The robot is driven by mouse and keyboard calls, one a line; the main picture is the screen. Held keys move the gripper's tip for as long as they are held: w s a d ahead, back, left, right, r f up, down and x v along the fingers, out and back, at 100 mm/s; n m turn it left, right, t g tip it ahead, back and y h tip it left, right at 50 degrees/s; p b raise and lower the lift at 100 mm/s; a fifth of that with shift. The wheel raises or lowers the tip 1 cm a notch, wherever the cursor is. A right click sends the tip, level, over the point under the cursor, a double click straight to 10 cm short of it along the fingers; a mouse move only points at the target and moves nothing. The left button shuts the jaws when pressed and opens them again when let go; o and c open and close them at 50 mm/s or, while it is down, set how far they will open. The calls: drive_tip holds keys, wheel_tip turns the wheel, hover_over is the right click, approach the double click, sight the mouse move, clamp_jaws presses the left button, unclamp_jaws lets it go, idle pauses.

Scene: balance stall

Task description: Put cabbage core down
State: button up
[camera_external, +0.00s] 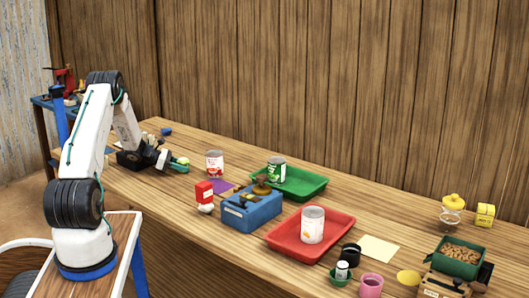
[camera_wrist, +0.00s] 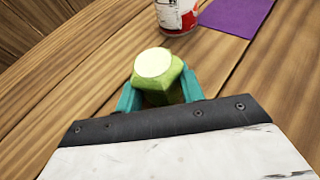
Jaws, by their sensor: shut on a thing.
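The cabbage core (camera_wrist: 158,75) is a light green, faceted piece with a pale, round cut face. My gripper (camera_wrist: 160,95) is shut on it, with teal fingers on either side. In the external view the core (camera_external: 184,161) shows small at the tip of my gripper (camera_external: 180,165), low over the left part of the wooden table. The core's lower end is hidden by my gripper, and I cannot tell whether it touches the table.
A red-and-white can (camera_external: 215,164) stands near my gripper, beside a purple sheet (camera_wrist: 236,10). Further right are a green tray (camera_external: 305,183), a blue box (camera_external: 252,211) and a red tray (camera_external: 340,219). Bare table (camera_wrist: 50,95) lies left of the core.

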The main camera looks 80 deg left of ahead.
drive_tip(key=shift+f, duration=0.1)
drive_tip(key=o, duration=1)
drive_tip(key=shift+s+r, duration=0.3)
drive_tip(key=v, duration=0.6)
drive_tip(key=shift+s+r, duration=0.2)
drive_tip(key=shift+s, duration=0.15)
